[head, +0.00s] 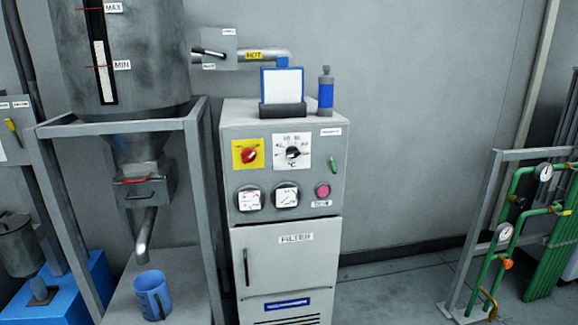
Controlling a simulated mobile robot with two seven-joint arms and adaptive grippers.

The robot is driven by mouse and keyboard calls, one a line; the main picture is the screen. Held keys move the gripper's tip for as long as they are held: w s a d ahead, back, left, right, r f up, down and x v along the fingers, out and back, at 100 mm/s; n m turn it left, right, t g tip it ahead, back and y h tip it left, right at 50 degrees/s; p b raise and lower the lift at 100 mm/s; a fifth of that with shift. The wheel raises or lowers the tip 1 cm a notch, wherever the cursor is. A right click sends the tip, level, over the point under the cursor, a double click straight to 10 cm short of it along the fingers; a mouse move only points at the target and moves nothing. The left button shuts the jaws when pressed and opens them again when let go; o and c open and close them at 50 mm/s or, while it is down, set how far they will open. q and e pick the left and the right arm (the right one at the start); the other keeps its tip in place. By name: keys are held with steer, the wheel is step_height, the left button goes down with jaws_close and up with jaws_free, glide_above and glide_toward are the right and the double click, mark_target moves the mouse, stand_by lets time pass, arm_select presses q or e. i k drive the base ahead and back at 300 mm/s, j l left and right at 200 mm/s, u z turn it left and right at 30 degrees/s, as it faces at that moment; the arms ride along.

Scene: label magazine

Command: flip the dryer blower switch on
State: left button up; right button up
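The dryer cabinet (284,180) stands upright in the middle of the head view. A small label (331,132) above the green switch is too small to read, so I cannot tell for certain which control is the blower's. Neither of my grippers is in view.
A hopper (130,60) in a grey frame (200,180) stands close on the left, with a blue jug (152,294) under its spout. A blue bottle (325,90) and a framed card (282,86) stand on the cabinet. Green pipes (510,230) stand right; floor between is clear.

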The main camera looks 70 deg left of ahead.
mark_target(334, 171)
steer(key=u, duration=1.75)
